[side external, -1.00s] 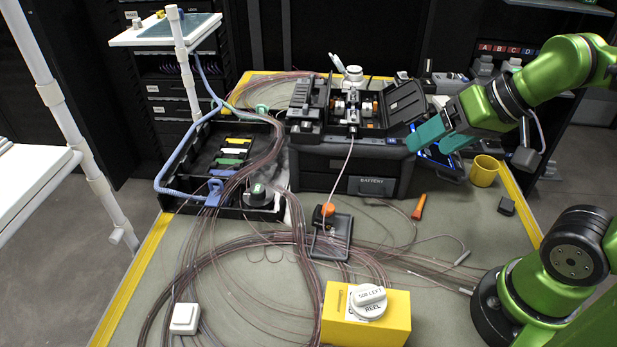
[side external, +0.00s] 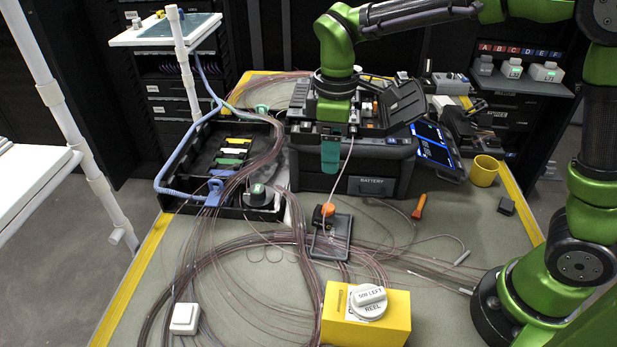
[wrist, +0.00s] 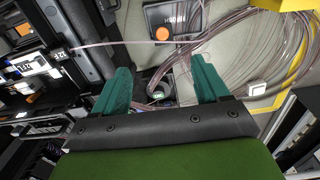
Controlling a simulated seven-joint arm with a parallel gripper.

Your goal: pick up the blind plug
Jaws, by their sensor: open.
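I cannot surely tell which thing is the blind plug. A dark round piece with a small green-and-white mark (side external: 258,192) sits at the front right corner of the black open tray (side external: 228,212) and may be it. In the wrist view a similar dark round piece with a green mark (wrist: 158,97) shows between my fingers, lower down and partly hidden by the gripper body. My gripper (side external: 330,168) points down in front of the splicer, right of that piece. Its two teal fingers (wrist: 163,78) are spread apart with nothing held between them.
The splicer (side external: 350,172) on its battery case is close behind my gripper. Loose fibres and a blue hose (side external: 163,160) run around the black tray. A small black holder with an orange cap (side external: 327,210), a yellow reel box (side external: 366,315) and a yellow mug (side external: 484,171) stand on the mat.

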